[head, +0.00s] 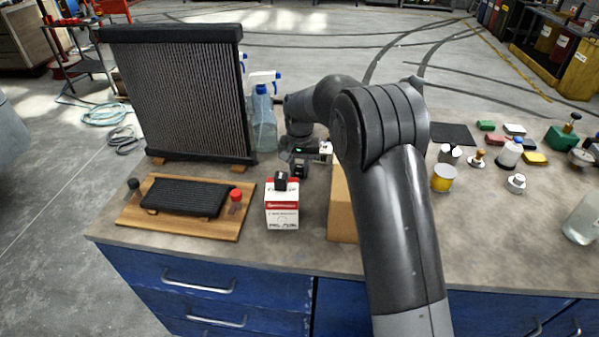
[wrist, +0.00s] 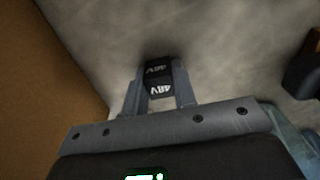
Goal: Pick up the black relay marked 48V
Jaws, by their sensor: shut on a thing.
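In the wrist view, a small black relay (wrist: 159,69) with white 48V lettering sits between the two fingers of my gripper (wrist: 158,88). The fingers are shut on its sides. Grey worktop shows beyond it; I cannot tell whether the relay touches it. In the head view my gripper (head: 300,166) is low over the bench, behind and right of a white and red box (head: 282,207). The held relay cannot be made out clearly there. Another small black block (head: 281,181) sits on top of that box.
A brown cardboard box (head: 342,208) stands close to my gripper, partly behind my arm. A radiator (head: 185,90) and spray bottles (head: 263,118) stand behind. A wooden board (head: 165,222) with a black pad lies left. Tins, bottles and small blocks are spread right.

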